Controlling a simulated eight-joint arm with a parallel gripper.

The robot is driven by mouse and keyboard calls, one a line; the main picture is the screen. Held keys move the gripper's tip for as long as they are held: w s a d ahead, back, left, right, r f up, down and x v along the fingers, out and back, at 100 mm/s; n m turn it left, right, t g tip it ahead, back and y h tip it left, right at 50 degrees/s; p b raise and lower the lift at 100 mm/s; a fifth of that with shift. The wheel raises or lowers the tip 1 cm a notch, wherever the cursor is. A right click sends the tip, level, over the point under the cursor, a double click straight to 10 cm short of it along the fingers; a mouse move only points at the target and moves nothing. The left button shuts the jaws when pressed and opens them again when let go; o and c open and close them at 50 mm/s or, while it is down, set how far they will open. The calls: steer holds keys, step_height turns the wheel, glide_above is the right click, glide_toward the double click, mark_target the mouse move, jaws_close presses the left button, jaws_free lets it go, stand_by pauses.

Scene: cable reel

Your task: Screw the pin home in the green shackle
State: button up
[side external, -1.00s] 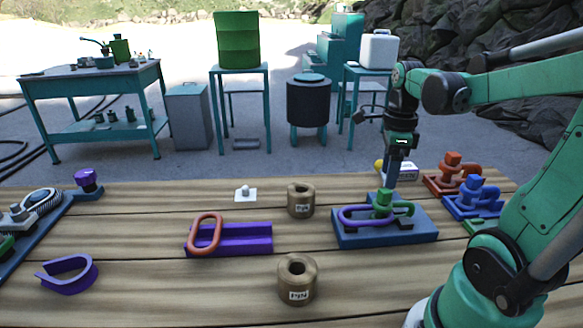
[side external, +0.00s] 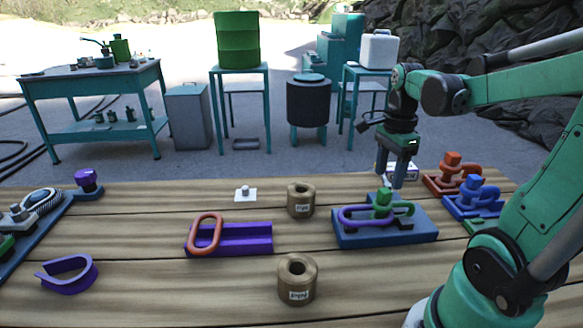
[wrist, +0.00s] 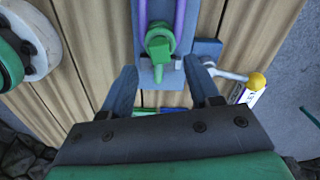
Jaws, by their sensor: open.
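The green shackle (side external: 404,208) sits on a blue base block (side external: 385,237) at the right of the table, with a purple link (side external: 356,216) beside and partly through it. My gripper (side external: 390,181) is open and empty, behind the pin head in the side view. In the wrist view its two fingers (wrist: 161,82) are spread wide. How far the pin is threaded in is hidden.
Blue (side external: 472,198) and red (side external: 452,174) shackle blocks stand at the right. Two brown cylinders (side external: 297,280) and a purple channel with an orange link (side external: 206,234) are to the left.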

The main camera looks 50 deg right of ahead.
mark_target(386, 190)
steer(key=shift+f, duration=2.15)
jaws_close()
steer(key=m, duration=0.8)
